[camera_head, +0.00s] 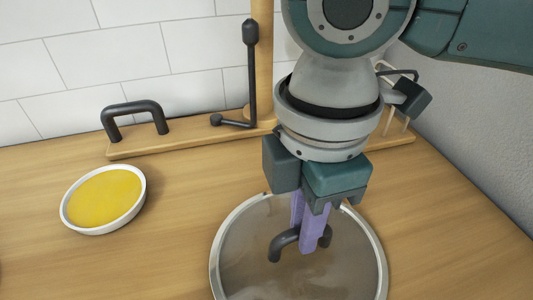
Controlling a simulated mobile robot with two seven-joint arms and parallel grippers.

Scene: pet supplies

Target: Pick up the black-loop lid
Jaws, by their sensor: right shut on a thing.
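The black-loop lid (240,250) is a round, see-through grey disc with a pale metal rim and a black loop handle (279,244) on top. It lies near the front middle of the counter, and its lower edge is cut off by the picture. My right gripper (310,238) comes down from above with its purple fingers shut on the black loop. The fingers hide part of the loop. I cannot tell whether the lid rests on the counter or on something under it. My left gripper is not in view.
A white dish with yellow contents (104,199) stands at the left. A wooden base (190,144) with a black handle (134,115), a black lever (251,80) and a post runs along the back. Walls close off the back and right. Wooden counter (440,235) is clear at the right.

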